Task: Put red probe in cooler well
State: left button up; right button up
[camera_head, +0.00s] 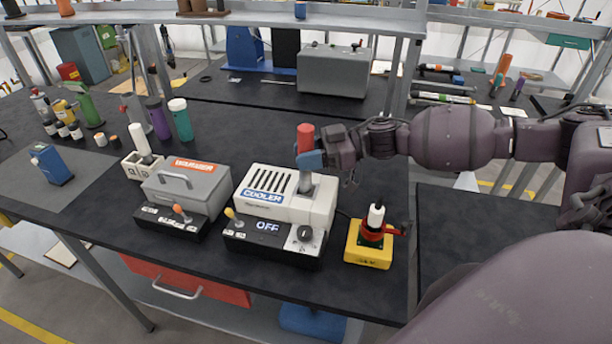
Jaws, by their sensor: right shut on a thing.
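The red probe (305,134) is upright, with a red handle on top and a grey shaft (306,182) below. My right gripper (309,159) comes in from the right and is shut around the probe just under the red handle. The cooler (270,208) is a white box with slots on top, a blue COOLER label and a dark front panel reading OFF. The shaft's lower end meets the right part of the cooler's top. I cannot tell how deep it sits in the well, which the shaft hides. My left gripper is not in view.
A grey warmer (190,188) stands left of the cooler. A yellow block (367,256) holding a white-topped black tool stands to its right, near the table's front edge. Teal (182,124) and purple bottles stand behind the warmer. A grey case (333,75) stands farther back.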

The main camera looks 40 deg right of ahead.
aim_at(307, 175)
jog(key=shift+f, duration=2.85)
jog(key=o, duration=1)
jog(key=shift+f, duration=0.1)
jog(key=v, duration=1.2)
jog(key=shift+b, duration=0.4)
jog(key=shift+s, duration=0.1)
